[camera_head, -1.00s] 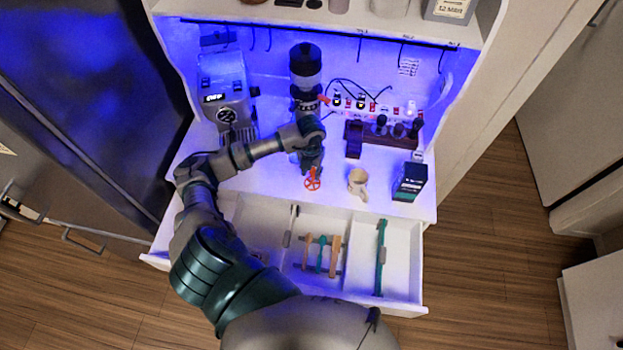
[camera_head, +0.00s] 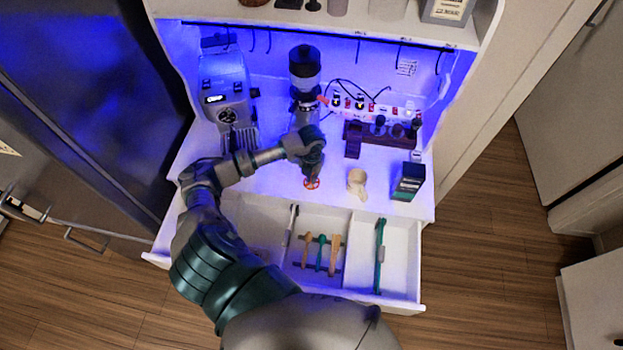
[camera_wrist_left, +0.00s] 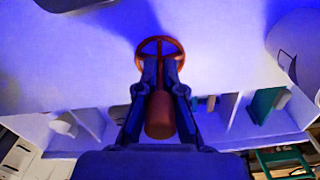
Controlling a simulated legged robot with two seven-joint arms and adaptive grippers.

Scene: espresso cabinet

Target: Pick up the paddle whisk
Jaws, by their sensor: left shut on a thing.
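The paddle whisk (camera_head: 311,184) has a red-orange, wheel-like ring head. It is over the front part of the white counter. My left gripper (camera_head: 312,168) is shut on it, with the head showing just below the fingers. In the left wrist view the fingers (camera_wrist_left: 160,72) close on the whisk from both sides. The ring head (camera_wrist_left: 160,43) lies beyond the fingertips and the thick orange-brown handle (camera_wrist_left: 159,116) sticks back between the fingers. I cannot tell whether the head touches the counter. My right gripper is not in view.
A beige mug (camera_head: 357,180) and a dark box (camera_head: 408,183) stand right of the whisk. A grinder (camera_head: 305,70) and an espresso machine (camera_head: 226,90) stand behind. The open drawer (camera_head: 388,296) below holds several tools, including a green one (camera_head: 379,256).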

